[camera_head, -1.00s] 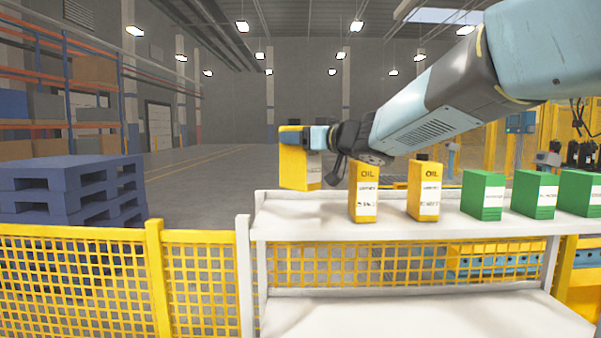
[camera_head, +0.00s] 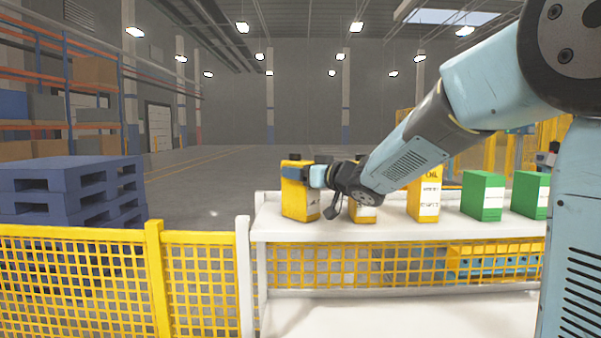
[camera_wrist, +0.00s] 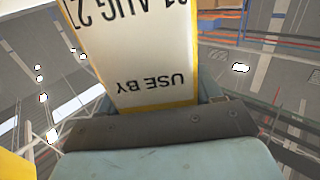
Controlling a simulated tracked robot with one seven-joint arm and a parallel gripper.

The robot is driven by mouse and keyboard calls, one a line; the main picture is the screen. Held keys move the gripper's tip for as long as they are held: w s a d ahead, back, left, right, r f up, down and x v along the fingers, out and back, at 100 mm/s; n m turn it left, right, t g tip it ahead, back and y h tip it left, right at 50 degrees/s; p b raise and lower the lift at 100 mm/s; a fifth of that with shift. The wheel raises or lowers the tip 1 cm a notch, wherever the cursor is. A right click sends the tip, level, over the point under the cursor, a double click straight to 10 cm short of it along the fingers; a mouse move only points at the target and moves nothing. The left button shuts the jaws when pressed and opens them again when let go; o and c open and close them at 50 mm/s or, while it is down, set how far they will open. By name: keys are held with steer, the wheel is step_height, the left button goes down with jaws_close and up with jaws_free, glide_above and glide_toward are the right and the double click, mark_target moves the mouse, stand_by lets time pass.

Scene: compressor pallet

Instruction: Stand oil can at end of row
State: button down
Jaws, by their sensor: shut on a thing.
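A yellow oil can (camera_head: 296,200) with a white label is upright at the left end of the white shelf top. My gripper (camera_head: 312,177) is shut on it from the right side. In the wrist view the held can (camera_wrist: 135,50) shows its label with "USE BY" upside down between the jaws. I cannot tell for sure whether its base touches the shelf. A second yellow can (camera_head: 361,212) stands just to the right, mostly hidden behind my arm. A third yellow can (camera_head: 424,200) stands further right, its top partly covered by my arm.
Green cans (camera_head: 483,196) continue the row to the right. The white shelf (camera_head: 400,232) has a lower deck (camera_head: 400,315). A yellow mesh fence (camera_head: 80,285) and a stack of blue pallets (camera_head: 70,190) are on the left.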

steer(key=shift+c, duration=2.4)
jaws_free()
steer(key=shift+f, duration=0.1)
steer(key=v, duration=1.2)
steer(key=shift+s, duration=0.1)
